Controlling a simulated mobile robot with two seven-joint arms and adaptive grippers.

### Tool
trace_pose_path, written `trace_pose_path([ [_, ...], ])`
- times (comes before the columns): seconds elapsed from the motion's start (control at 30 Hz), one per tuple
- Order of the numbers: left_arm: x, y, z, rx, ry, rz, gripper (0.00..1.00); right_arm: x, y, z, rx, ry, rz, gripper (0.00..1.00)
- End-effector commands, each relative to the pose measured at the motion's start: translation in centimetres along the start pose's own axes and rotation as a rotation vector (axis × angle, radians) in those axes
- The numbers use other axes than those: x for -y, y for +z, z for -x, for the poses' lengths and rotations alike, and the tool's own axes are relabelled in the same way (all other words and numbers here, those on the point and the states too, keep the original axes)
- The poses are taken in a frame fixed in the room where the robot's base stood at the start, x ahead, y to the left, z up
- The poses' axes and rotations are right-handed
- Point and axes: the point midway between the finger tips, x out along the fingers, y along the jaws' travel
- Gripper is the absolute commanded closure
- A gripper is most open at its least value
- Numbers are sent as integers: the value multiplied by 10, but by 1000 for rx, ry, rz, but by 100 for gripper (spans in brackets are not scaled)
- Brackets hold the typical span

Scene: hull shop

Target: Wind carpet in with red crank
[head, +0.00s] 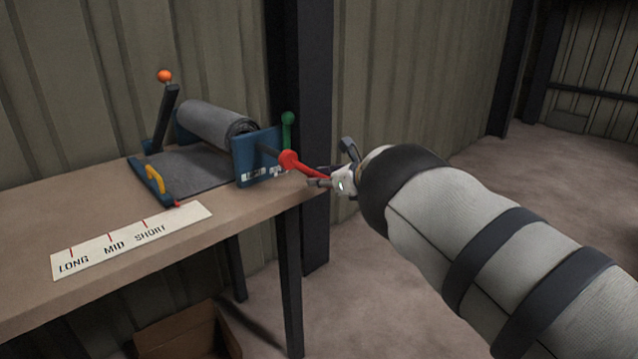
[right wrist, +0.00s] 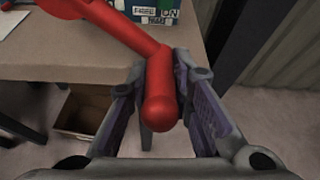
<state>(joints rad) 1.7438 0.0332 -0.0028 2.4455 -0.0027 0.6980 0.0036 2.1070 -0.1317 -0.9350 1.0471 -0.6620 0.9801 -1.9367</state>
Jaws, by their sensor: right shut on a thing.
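The red crank (head: 308,168) sticks out from the right side of the blue winder (head: 240,156) on the table. My right gripper (head: 328,178) is at the crank's outer end, beyond the table's right edge. In the right wrist view the crank's red handle (right wrist: 160,95) lies between the two fingers of my right gripper (right wrist: 163,112), which is shut on it. The grey carpet (head: 185,172) is partly rolled on the drum (head: 215,124) and partly flat in front of it, with a yellow handle (head: 154,177) at its front end. My left gripper is not in view.
A scale strip (head: 130,240) marked LONG, MID and SHORT lies on the table (head: 50,215) before the winder. A green-knobbed lever (head: 288,128) and an orange-knobbed lever (head: 165,90) stand on the winder. An open cardboard box (head: 185,335) is under the table. A dark post (head: 305,80) stands close behind.

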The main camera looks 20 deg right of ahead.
Motion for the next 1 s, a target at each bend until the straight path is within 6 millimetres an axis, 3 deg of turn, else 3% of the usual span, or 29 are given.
trace_pose_path([
  [0.53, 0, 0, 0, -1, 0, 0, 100, 3, 5, 2, 6, -3, -1, 100],
  [0.57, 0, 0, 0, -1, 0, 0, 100, 3, 5, 2, 6, -3, -1, 73],
  [0.63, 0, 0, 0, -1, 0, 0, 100, 3, 5, 2, 6, -3, -1, 60],
  [1.0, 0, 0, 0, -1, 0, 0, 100, 2, 2, 8, 0, -3, -3, 60],
])
